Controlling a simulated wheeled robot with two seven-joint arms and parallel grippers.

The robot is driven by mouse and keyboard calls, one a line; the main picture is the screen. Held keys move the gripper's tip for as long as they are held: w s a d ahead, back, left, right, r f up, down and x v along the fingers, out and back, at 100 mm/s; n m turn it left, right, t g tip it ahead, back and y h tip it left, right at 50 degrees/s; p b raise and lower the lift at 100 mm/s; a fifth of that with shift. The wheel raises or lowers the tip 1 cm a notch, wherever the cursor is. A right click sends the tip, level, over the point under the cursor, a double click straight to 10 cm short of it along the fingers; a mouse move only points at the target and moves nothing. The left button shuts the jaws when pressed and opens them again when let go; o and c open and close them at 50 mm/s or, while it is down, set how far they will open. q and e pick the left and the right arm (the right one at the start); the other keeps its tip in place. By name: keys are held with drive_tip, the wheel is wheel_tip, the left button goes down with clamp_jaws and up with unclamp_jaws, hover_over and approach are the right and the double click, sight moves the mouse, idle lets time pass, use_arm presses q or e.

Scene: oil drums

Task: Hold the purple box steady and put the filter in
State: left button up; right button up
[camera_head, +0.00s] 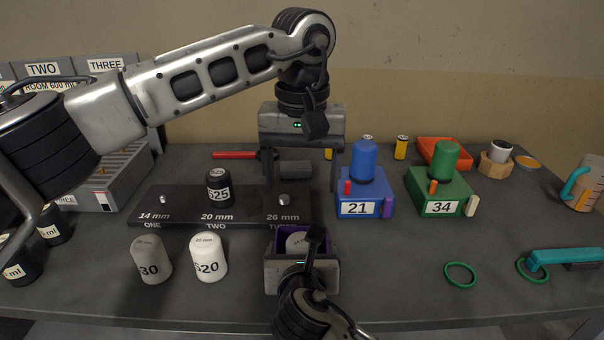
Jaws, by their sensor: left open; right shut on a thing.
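The purple box (281,243) is at the front middle of the table, mostly hidden by my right gripper (301,240), which is shut on it from the near side. A pale round-topped thing (296,242) shows inside the box, partly covered by my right wrist; I cannot read a label on it. My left gripper (303,187) is open and empty, pointing down above and behind the box. Likely filters are a grey cylinder marked 30 (151,260) and a white one marked S20 (208,258), standing left of the box. A black one marked S25 (218,188) stands on the dark rack.
The dark rack (180,217) is marked 14, 20 and 26 mm. A blue block marked 21 (362,207) and a green block marked 34 (441,207) stand right of the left gripper. Green rings (460,274) lie front right. The table between box and rings is clear.

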drive_tip(key=o, duration=0.8)
drive_tip(key=shift+s, duration=0.1)
